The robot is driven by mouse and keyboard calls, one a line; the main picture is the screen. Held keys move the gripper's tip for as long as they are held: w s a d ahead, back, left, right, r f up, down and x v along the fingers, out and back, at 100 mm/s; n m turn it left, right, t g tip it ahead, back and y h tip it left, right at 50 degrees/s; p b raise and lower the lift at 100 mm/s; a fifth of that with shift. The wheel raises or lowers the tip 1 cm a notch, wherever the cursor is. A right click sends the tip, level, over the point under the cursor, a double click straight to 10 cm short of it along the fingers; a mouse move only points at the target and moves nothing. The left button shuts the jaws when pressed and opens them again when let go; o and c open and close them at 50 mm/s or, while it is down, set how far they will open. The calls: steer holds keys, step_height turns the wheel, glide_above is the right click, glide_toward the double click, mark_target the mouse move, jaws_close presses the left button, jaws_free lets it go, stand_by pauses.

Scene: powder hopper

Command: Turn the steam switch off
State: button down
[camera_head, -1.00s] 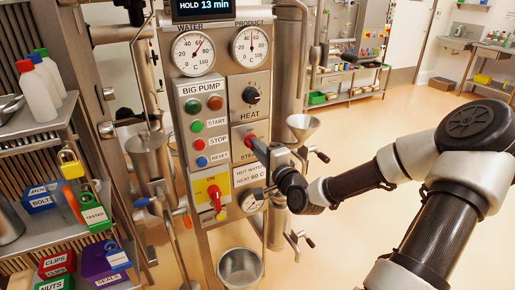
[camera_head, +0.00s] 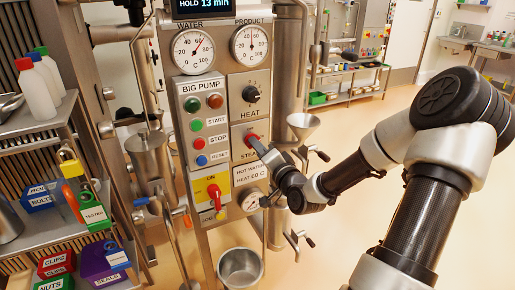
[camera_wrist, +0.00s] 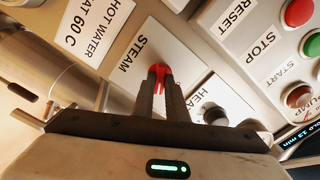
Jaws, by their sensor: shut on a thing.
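The steam switch is a red knob (camera_head: 249,138) on a pale plate marked STEAM, below the black HEAT knob on the steel panel. In the head view my gripper (camera_head: 257,145) reaches it from the lower right and covers much of it. In the wrist view the red knob (camera_wrist: 160,69) sits between the tips of my two dark fingers (camera_wrist: 161,82), and my gripper is shut on it. The fingers hide most of the knob, so its exact pointing direction is hard to tell.
The BIG PUMP box (camera_head: 204,125) with several buttons is left of the switch. The HEAT knob (camera_head: 251,94) is just above. A yellow plate with a red switch (camera_head: 214,191) is lower left, and a round gauge (camera_head: 251,200) is below. Open floor lies to the right.

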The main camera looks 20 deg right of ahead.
steer(key=n+b, duration=0.6)
steer(key=n, duration=0.5)
steer(key=shift+n, duration=0.3)
steer(key=shift+b, duration=0.3)
steer(key=c, duration=1.8)
jaws_free()
steer(key=shift+o, duration=0.2)
steer(key=shift+s, duration=0.1)
